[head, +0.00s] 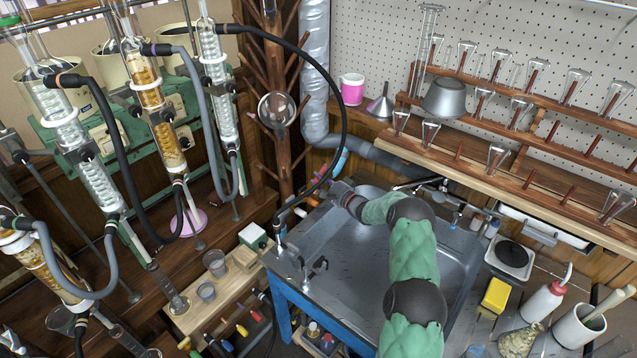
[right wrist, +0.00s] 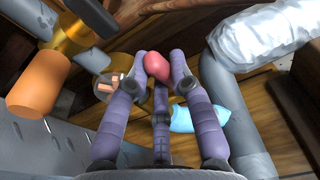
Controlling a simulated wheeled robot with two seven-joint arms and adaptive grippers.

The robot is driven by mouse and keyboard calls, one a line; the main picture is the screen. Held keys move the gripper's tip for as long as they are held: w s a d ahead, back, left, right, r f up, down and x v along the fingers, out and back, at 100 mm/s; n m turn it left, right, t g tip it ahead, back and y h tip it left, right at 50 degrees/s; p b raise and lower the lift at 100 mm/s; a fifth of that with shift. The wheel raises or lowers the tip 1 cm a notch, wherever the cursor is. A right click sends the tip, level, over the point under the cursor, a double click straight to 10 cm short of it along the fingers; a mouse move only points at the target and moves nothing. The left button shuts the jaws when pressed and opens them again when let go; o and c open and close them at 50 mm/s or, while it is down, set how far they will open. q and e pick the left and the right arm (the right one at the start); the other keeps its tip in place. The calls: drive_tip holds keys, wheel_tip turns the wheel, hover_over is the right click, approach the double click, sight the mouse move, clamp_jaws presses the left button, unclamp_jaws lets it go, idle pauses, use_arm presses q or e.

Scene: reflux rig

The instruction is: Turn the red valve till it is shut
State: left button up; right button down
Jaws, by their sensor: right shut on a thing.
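The red valve (right wrist: 157,66) shows in the right wrist view as a small rounded red knob between the fingertips of my right gripper (right wrist: 158,70). The purple-grey fingers are shut on it, with a tip on either side and one below. In the head view my right gripper (head: 342,190) reaches over the far left rim of the sink, beside the foot of the silver duct. There the red valve cannot be made out behind it. How far the valve is turned cannot be told. My left gripper is in neither view.
A light blue handle (right wrist: 200,116) sits right of the fingers, and an orange cylinder (right wrist: 38,86) to the left. The silver duct (right wrist: 262,36) runs close on the right. In the head view, my arm crosses the steel sink (head: 310,245); glass condensers (head: 160,100) with hoses stand left.

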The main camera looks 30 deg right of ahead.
drive_tip(key=c, duration=1.3)
unclamp_jaws()
drive_tip(key=shift+c, duration=0.2)
drive_tip(key=s+d, duration=0.2)
drive_tip(key=s, duration=0.9)
drive_tip(key=shift+s+d, duration=0.15)
drive_tip(key=shift+s, duration=0.25)
